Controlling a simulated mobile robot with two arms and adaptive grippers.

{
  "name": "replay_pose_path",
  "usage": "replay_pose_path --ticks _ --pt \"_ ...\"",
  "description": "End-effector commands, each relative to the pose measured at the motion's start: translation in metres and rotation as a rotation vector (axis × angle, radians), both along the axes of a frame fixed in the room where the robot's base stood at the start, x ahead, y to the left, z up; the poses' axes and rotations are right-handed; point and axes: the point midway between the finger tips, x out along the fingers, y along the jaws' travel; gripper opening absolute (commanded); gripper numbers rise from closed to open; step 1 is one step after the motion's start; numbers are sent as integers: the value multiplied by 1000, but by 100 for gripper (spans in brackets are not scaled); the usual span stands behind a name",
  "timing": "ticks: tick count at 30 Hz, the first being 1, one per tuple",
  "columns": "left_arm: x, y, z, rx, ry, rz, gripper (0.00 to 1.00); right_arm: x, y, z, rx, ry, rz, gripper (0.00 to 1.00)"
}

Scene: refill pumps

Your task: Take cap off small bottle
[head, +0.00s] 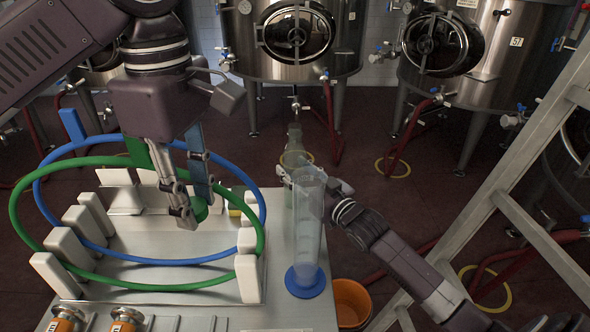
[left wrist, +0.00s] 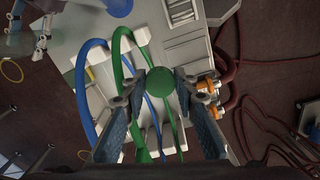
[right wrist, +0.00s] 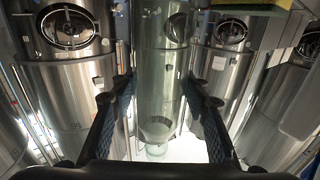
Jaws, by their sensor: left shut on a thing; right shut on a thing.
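A round green cap (head: 200,210) sits between the fingertips of my left gripper (head: 190,208), which is shut on it above the white-posted rack. The cap also shows in the left wrist view (left wrist: 160,82). It is well apart from the small bottle. The small clear bottle (head: 295,158) is at the table's far right edge, partly behind the tall cylinder. My right gripper (head: 308,182) is shut around it. The right wrist view shows the clear bottle (right wrist: 160,75) between the fingers (right wrist: 158,85). No green cap shows on it.
A tall clear cylinder with a blue base (head: 305,281) stands at the table's right side, close to my right gripper. Green (head: 140,287) and blue hoses loop around the white posts. Orange-banded fittings (head: 126,318) are at the front left. An orange bucket (head: 351,301) stands right of the table.

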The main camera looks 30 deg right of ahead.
Motion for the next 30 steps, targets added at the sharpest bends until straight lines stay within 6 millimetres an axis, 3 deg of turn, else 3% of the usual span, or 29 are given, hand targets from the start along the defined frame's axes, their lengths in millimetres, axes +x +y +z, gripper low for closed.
replay_pose_path --ticks 9,10,14,24,30 --pt "0 0 -1 0 0 0 0 0 0 -2 0 -3 1 0" --pt "0 0 -1 0 0 0 0 0 0 -3 0 0 1 46" --pt "0 0 -1 0 0 0 0 0 0 -3 0 0 1 60" --pt "0 0 1 0 0 0 0 0 0 2 0 -1 1 60" --pt "0 0 -1 0 0 0 0 -21 -2 -1 1 2 1 60"
